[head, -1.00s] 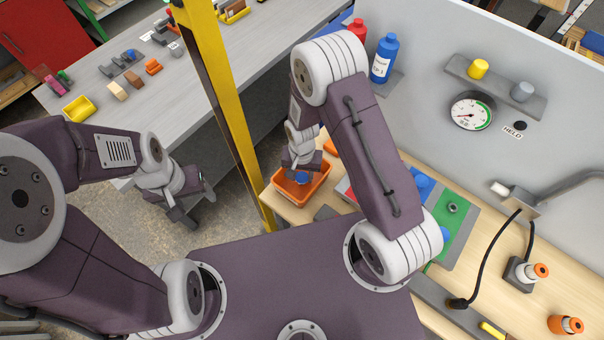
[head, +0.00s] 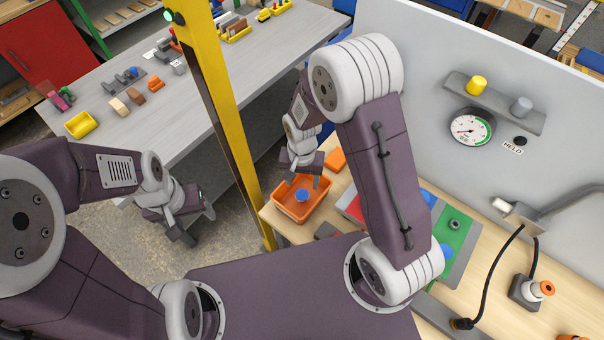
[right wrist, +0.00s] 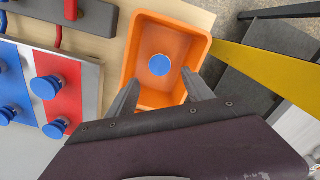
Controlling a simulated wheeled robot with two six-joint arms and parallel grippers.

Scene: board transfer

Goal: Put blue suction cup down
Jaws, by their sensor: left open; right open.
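The blue suction cup (head: 302,195) lies inside the orange tray (head: 283,208) on the wooden bench. In the right wrist view the cup (right wrist: 160,65) rests on the floor of the tray (right wrist: 133,60), apart from its walls. My right gripper (head: 304,180) is open and empty above the tray; in the right wrist view its fingers (right wrist: 162,92) are spread, with the cup beyond their tips. My left gripper (head: 185,235) is open and empty at the left, over the floor beside the grey table.
Other blue cups (right wrist: 45,87) stand on a red, white and blue board (right wrist: 58,75) beside the tray. A yellow post (head: 225,120) rises close to the tray's left. A gauge (head: 470,129) hangs on the grey panel. A grey table (head: 190,90) holds small parts.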

